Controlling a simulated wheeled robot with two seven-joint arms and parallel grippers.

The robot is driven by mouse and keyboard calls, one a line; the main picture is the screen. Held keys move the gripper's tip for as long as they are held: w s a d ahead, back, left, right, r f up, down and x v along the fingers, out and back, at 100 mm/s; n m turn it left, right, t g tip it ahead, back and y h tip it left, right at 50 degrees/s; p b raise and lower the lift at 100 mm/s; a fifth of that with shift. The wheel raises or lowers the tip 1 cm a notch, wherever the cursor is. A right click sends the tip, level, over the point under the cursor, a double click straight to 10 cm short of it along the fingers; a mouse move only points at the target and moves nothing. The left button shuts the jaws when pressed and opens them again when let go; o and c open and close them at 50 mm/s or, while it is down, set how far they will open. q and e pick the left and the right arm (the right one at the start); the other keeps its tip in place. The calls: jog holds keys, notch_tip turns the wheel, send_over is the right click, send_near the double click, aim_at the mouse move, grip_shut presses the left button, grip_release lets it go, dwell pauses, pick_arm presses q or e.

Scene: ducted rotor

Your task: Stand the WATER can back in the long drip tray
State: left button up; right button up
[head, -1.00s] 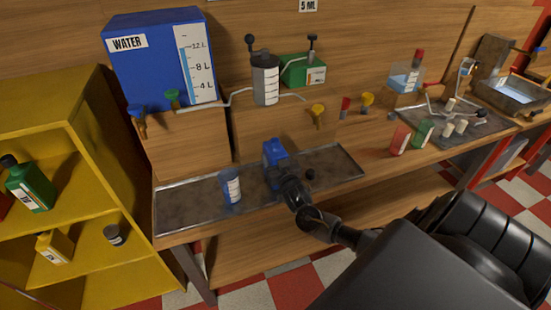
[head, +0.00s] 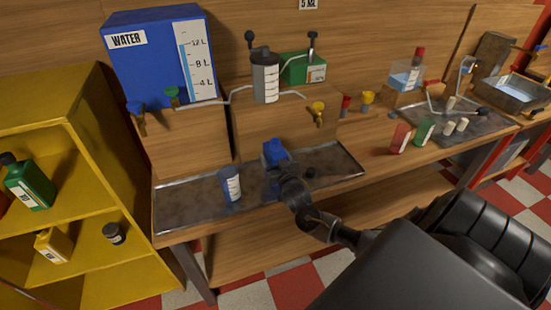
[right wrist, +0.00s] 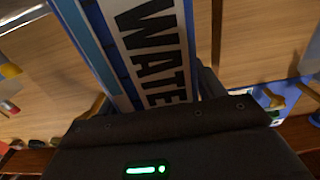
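The WATER can (head: 274,151) is small and blue and appears over the back part of the long drip tray (head: 335,158) in the head view. Its white label reading WATE shows close up in the right wrist view (right wrist: 150,45). My right gripper (head: 279,172) is shut on the can, with a finger on each side. The can looks roughly upright; its base is hidden by the gripper, so I cannot tell whether it touches the tray. My left gripper is not in view.
A blue and white measuring cup (head: 230,184) stands in the tray, left of the can. A small dark knob (head: 309,172) is close on the right. The tray's left end is bare.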

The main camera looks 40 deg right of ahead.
jog(key=shift+o, duration=1.2)
jog(key=b+v, duration=0.2)
jog(key=v, duration=0.9)
